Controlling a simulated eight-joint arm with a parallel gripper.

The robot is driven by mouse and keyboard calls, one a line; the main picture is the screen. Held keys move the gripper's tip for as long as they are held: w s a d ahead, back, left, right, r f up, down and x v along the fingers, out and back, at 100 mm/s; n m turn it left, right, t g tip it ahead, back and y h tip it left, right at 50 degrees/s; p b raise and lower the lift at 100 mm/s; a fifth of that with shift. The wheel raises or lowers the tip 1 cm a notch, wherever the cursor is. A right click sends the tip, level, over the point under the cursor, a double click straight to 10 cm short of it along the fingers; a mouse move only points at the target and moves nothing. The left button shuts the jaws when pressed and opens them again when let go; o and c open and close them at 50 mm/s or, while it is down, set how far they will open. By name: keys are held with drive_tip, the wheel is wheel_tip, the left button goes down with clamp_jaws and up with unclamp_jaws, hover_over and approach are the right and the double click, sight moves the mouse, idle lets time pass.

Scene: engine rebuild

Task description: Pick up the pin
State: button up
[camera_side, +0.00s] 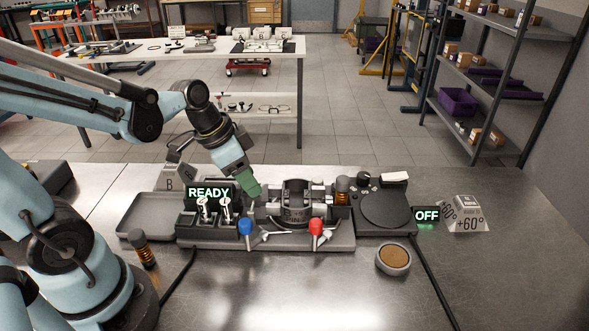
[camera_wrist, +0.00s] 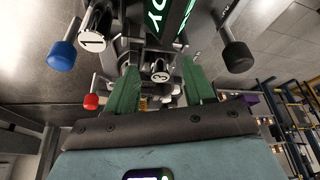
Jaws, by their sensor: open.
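Two upright silver pin-like cylinders stand in the dark rack, the left one (camera_side: 205,209) and the right one (camera_side: 225,208), below the READY sign; I cannot tell which is the task's pin. My gripper (camera_side: 252,190) is just right of and above them, pointing down beside the central fixture (camera_side: 295,207). In the wrist view its two green fingers (camera_wrist: 161,80) are apart, and a silver cylinder end (camera_wrist: 160,72) shows between them, farther off. Another silver cylinder (camera_wrist: 92,42) lies up and left, outside the fingers. Nothing is seen held.
A blue knob (camera_side: 245,227) and a red knob (camera_side: 317,228) stand at the fixture's front. A round-topped dark unit (camera_side: 385,209) is to the right, with an OFF display (camera_side: 427,215). A grey tray (camera_side: 135,222) is at left. The front bench is mostly clear.

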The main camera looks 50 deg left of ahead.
drive_tip(key=shift+c, duration=0.5)
clamp_jaws()
drive_tip(key=shift+r, duration=0.15)
